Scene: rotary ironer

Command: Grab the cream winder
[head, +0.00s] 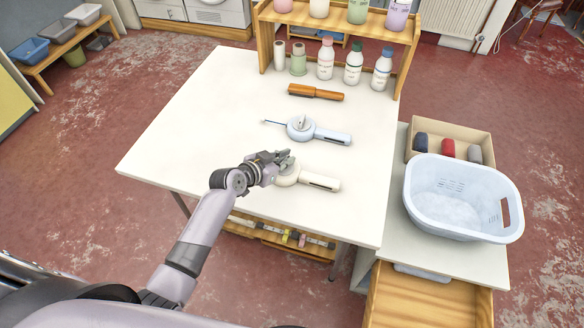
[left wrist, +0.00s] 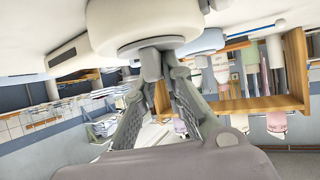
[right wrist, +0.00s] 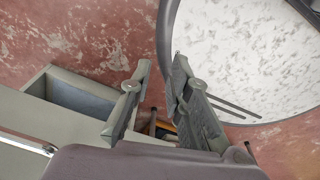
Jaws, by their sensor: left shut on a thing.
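The cream winder (head: 318,181) lies on the white table near its front edge, its handle pointing right. My left gripper (head: 284,160) is at the winder's round end. In the left wrist view the winder's cream body (left wrist: 130,22) is at the top, and my left fingers (left wrist: 160,72) are shut on its small knob (left wrist: 151,65). My right gripper (right wrist: 160,68) shows only in the right wrist view. Its fingers are apart with nothing between them.
A blue winder (head: 303,129) and an orange-brown tool (head: 316,92) lie farther back. A wooden shelf (head: 335,28) with bottles stands at the table's rear. A pale laundry basket (head: 462,200) and a box (head: 470,136) stand on the right. The table's left side is clear.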

